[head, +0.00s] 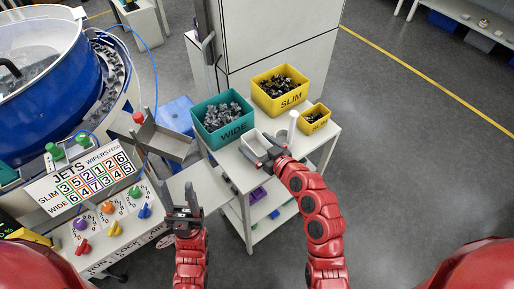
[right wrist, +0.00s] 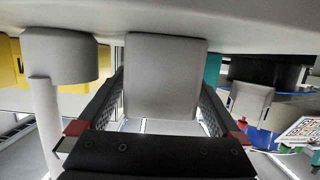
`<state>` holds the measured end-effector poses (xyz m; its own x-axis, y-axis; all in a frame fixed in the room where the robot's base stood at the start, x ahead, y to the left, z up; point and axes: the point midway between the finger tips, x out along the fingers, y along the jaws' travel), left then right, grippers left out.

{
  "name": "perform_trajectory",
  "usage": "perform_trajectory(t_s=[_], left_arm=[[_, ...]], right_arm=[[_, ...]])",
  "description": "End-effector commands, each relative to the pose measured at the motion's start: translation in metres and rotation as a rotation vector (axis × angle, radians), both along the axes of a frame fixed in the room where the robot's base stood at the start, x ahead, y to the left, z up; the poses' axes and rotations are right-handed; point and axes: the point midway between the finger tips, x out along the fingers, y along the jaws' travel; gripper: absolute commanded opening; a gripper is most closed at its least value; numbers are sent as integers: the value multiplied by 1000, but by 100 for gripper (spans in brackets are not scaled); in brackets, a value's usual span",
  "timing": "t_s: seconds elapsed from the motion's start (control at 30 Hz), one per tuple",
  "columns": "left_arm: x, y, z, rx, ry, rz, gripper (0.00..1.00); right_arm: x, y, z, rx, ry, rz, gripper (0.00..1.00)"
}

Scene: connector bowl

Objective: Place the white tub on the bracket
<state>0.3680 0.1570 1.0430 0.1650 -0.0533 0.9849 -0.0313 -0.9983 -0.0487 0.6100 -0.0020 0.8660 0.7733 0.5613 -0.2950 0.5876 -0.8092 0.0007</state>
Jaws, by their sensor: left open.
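The white tub (head: 254,145) sits on the top of the white cart (head: 237,171), in front of the teal and yellow bins. My right gripper (head: 269,152) is at the tub's near side. In the right wrist view the tub (right wrist: 166,75) lies between its two fingers (right wrist: 163,108), which come close to both sides; I cannot tell whether they press on it. A grey tray-like metal piece (head: 164,141), which may be the bracket, is held out left of the cart. My left gripper (head: 181,213) is open and empty in front of the grey piece.
A teal WIDE bin (head: 224,133), a large yellow SLIM bin (head: 278,105) and a small yellow bin (head: 314,129) stand on the cart. A white post (head: 292,126) rises right of the tub. A control panel (head: 104,208) stands at the left.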

Motion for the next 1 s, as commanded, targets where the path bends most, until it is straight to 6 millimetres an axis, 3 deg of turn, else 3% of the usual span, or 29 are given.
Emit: perform_trajectory(t_s=[0.07, 0.5, 0.77, 1.0], left_arm=[[0, 0, 0, 0, 0, 0, 50], [0, 0, 0, 0, 0, 0, 50], [0, 0, -1, 0, 0, 0, 50], [0, 0, -9, 0, 0, 0, 50]], right_arm=[[0, 0, 0, 0, 0, 0, 87], [0, 0, 0, 1, 1, 0, 8], [0, 0, 2, 1, 0, 0, 7], [0, 0, 21, 1, -4, 1, 7]])
